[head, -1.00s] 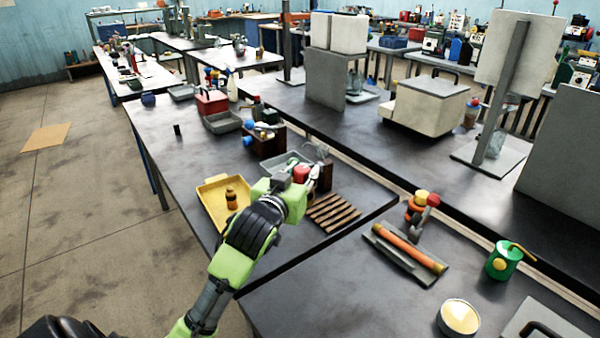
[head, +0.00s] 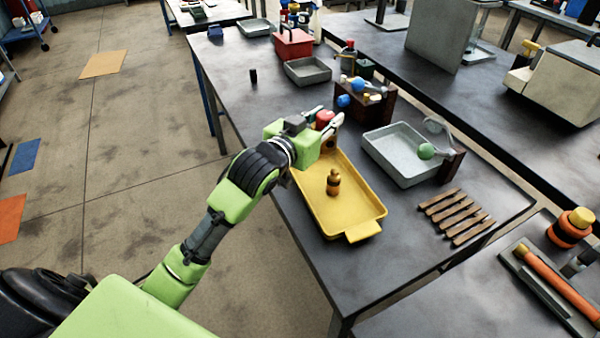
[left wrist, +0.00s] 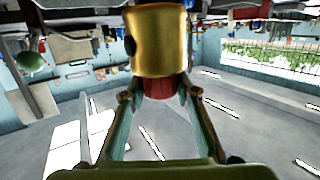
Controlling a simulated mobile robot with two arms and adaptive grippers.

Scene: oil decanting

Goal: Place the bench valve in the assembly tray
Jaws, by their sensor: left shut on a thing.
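My left gripper (head: 330,125) is shut on a red-and-brass piece, apparently the bench valve (head: 325,117). It holds the piece over the far end of a yellow tray (head: 364,230), which seems to be the assembly tray. In the left wrist view the valve's brass body (left wrist: 158,40) has a dark knob on its side, and its red part sits between the fingers (left wrist: 165,130). A small brown-and-orange fitting (head: 333,184) stands upright in the yellow tray. Whether the held valve touches the tray is hidden. My right gripper is out of view.
A grey tray (head: 385,172) and a stand with a green ball (head: 428,151) are right of the yellow tray. Wooden slats (head: 456,215) lie nearer. Bare tabletop shows at the far left, around a small black cylinder (head: 253,76).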

